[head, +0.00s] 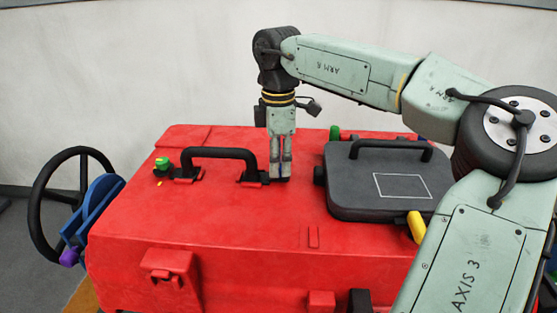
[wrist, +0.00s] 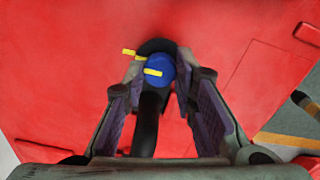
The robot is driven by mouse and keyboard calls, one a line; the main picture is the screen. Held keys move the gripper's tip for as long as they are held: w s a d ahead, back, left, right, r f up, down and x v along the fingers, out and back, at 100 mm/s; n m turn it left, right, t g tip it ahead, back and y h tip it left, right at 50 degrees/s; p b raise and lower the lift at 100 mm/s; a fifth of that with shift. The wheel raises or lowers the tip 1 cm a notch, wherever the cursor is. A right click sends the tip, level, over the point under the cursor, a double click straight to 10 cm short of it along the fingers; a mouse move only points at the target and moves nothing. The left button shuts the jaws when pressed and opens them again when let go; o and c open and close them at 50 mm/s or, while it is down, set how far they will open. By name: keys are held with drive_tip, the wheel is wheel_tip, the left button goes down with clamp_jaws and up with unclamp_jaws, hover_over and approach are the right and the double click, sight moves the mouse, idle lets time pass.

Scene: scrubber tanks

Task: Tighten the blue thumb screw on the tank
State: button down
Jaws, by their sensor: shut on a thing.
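The blue thumb screw (wrist: 160,68) sits between my fingertips in the wrist view, at the end of a black handle. A yellow mark shows on its top, and a second yellow mark (wrist: 129,52) lies up and left of it; the two do not line up. My gripper (head: 280,178) points straight down at the right end of the black handle (head: 218,153) on the red tank (head: 210,220). It also shows in the wrist view (wrist: 160,72), shut on the screw from both sides. The fingers hide the screw in the head view.
A dark grey lid (head: 350,195) with a handle stands just right of my gripper. A green knob (head: 162,163) is at the handle's left end. A black wheel (head: 45,215) and a blue lever (head: 100,210) are at the left. The tank top in front is clear.

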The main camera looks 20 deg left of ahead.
drive_tip(key=shift+a+r, duration=0.1)
drive_tip(key=shift+r, duration=0.1)
drive_tip(key=c, duration=1.6)
unclamp_jaws()
drive_tip(key=shift+f, duration=0.1)
wheel_tip(320, 180, up, 12)
drive_tip(key=shift+r, duration=0.1)
